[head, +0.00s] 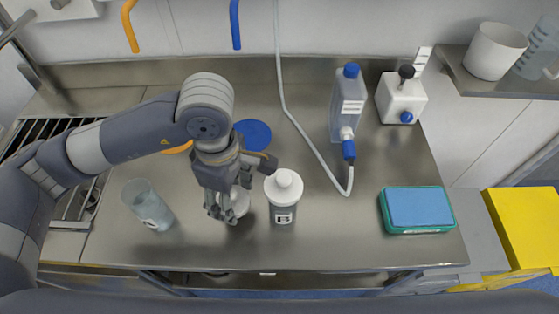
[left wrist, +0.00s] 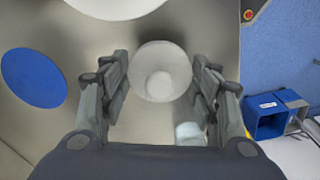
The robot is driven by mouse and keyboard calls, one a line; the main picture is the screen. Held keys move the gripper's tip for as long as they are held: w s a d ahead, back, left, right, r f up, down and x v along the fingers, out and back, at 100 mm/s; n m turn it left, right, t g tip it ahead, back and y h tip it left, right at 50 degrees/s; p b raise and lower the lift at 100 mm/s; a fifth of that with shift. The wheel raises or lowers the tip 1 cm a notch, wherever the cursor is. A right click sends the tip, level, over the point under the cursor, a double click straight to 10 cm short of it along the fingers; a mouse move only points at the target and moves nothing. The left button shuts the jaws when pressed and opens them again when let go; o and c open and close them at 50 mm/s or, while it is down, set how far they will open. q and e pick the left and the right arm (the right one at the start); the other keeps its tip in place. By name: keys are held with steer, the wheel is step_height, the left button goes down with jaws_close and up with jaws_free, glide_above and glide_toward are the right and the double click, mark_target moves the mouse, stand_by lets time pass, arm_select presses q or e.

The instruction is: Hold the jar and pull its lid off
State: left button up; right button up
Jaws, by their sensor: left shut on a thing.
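A jar (head: 283,205) with a white knobbed lid (head: 284,184) and a dark label stands upright on the steel table. My left gripper (head: 228,207) points down just left of it. Its fingers are shut on a smaller round white knobbed piece (head: 241,199), which shows between the fingers (left wrist: 160,90) in the left wrist view (left wrist: 160,60). I cannot tell whether this piece is a loose lid or a small lidded jar. A big white round top (left wrist: 115,4) is cut off at the upper edge there. My right gripper is not in view.
A clear beaker (head: 148,207) stands left of the gripper. A blue disc (head: 253,134) lies behind it. A blue-capped bottle (head: 348,105) with tubing, a white container (head: 401,98) and a teal box with a blue top (head: 418,208) stand right. The table's front middle is clear.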

arm_select(q)
steer(key=shift+s+d+n, duration=0.15)
steer(key=shift+d+n, duration=0.1)
steer(key=shift+n, duration=0.05)
steer(key=shift+d, duration=0.2)
steer(key=p, duration=0.4)
glide_above(280, 164)
steer(key=shift+s+f, duration=0.1)
steer(key=shift+f, duration=0.7)
step_height(280, 164, down, 3)
steer(key=shift+r+p, duration=0.15)
steer(key=shift+p, duration=0.75)
steer(key=shift+f, duration=0.45)
